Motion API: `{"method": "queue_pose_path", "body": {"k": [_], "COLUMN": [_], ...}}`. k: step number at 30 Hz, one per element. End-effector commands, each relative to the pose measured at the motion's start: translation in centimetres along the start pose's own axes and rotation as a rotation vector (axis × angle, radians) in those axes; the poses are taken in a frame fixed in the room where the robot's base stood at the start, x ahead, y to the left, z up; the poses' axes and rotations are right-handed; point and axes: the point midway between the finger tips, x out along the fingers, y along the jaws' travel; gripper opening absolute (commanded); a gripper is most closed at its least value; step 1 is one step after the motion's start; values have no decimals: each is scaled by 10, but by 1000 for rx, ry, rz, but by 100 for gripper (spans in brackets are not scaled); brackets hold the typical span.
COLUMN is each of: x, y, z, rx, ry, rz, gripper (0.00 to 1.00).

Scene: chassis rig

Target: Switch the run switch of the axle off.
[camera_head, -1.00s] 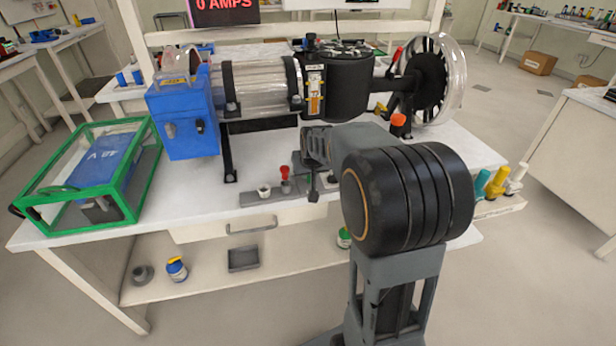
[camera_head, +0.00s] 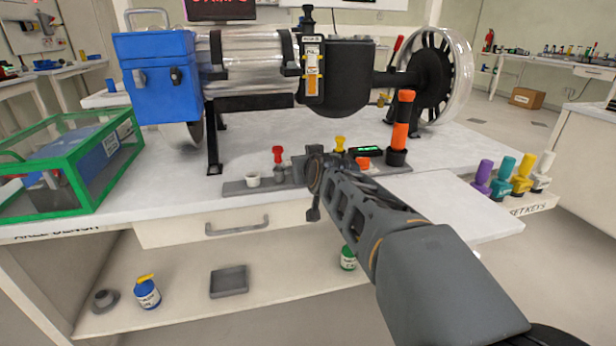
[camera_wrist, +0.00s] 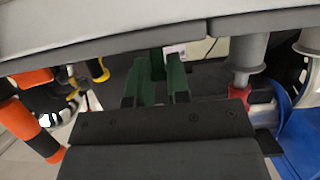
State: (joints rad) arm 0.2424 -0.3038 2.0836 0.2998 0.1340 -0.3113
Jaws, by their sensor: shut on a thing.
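The axle rig stands on the bench, with a black drum housing (camera_head: 345,75) and a spoked wheel (camera_head: 430,75). A grey control strip (camera_head: 236,187) lies in front of it, with a red-topped control (camera_head: 278,156) and a yellow-topped control (camera_head: 340,145). My gripper (camera_head: 318,165) is at the strip between these two controls. In the wrist view its green fingers (camera_wrist: 158,85) are close together. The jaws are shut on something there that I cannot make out. I cannot tell the run switch or its position, because my gripper covers part of the strip.
An orange-and-black upright handle (camera_head: 400,125) stands right of my gripper. A blue box (camera_head: 155,75) is on the rig's left, and a green-framed case (camera_head: 70,170) sits at the bench's left end. Coloured keys (camera_head: 502,175) stand at the right. The bench front is mostly clear.

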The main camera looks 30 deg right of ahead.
Motion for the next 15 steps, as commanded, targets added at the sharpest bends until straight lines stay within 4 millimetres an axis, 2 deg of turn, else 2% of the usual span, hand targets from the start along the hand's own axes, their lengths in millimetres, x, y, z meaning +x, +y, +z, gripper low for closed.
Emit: {"method": "queue_pose_path", "body": {"k": [15], "x": [-1], "y": [0], "z": [1], "rx": [-1], "ry": [48], "rz": [1], "gripper": [0]}}
